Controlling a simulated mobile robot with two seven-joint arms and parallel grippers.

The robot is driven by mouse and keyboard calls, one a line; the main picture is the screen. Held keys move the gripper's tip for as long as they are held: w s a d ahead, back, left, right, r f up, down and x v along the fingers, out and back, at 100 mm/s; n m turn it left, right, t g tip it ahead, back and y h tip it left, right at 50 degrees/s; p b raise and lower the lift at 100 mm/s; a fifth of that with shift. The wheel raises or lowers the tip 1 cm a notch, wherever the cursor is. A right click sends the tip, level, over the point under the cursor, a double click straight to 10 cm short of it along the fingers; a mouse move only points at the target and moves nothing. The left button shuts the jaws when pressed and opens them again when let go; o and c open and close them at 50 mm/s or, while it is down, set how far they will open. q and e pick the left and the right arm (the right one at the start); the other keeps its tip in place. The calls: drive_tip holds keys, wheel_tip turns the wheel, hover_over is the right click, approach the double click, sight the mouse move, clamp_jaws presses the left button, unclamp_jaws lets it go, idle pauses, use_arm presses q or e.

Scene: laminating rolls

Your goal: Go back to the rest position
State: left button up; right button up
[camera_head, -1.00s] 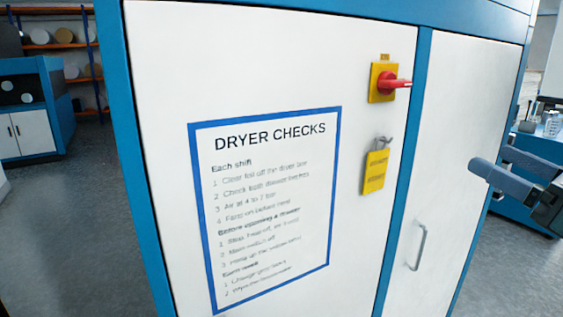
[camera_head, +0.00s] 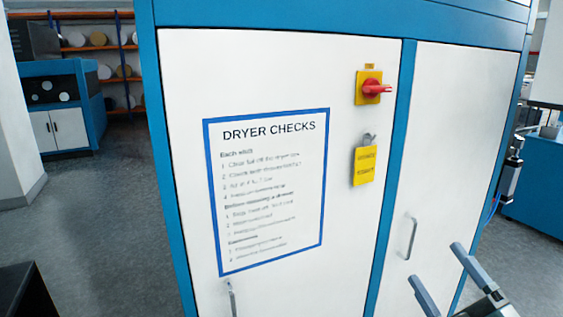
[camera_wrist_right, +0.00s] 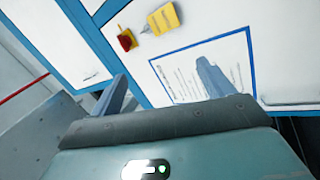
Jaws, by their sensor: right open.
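My right gripper (camera_head: 442,279) is at the lower right of the head view, in front of the dryer cabinet's right door. Its two fingers are apart with nothing between them. In the right wrist view the fingers (camera_wrist_right: 160,88) also stand apart and empty, with the cabinet beyond them. My left gripper is in neither view. The white and blue dryer cabinet (camera_head: 290,75) carries a red rotary switch on a yellow plate (camera_head: 370,88). A yellow padlock-shaped tag (camera_head: 364,165) hangs below the switch. The blue-framed dryer checks sign (camera_head: 268,190) is on the left door.
A door handle (camera_head: 411,239) is on the right door, close to my right gripper. Another handle (camera_head: 231,298) is low on the left door. A blue machine (camera_head: 62,112) and a rack with rolls (camera_head: 104,70) stand at the far left. Grey floor (camera_head: 105,215) is clear left of the cabinet.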

drive_tip(key=s+a+f+m+g+h, duration=0.25)
drive_tip(key=f+m, duration=0.35)
drive_tip(key=f, duration=0.4)
drive_tip(key=s+a+f+m+g+h, duration=0.1)
drive_tip(key=a+f+m+g+h, duration=0.15)
drive_tip(key=f+m, duration=0.45)
drive_tip(key=s+a+f+m+g+y, duration=0.1)
drive_tip(key=s+a+f+g, duration=0.2)
drive_tip(key=s+a+f, duration=0.1)
drive_tip(key=s+a+f+g+y, duration=0.1)
drive_tip(key=s+a+f+g, duration=0.2)
drive_tip(key=f, duration=0.6)
drive_tip(key=s+a, duration=0.1)
drive_tip(key=s, duration=0.1)
drive_tip(key=shift+s+a+f+m+p, duration=0.25)
drive_tip(key=shift+s+a+m+p, duration=0.1)
drive_tip(key=shift+a+m+p, duration=0.05)
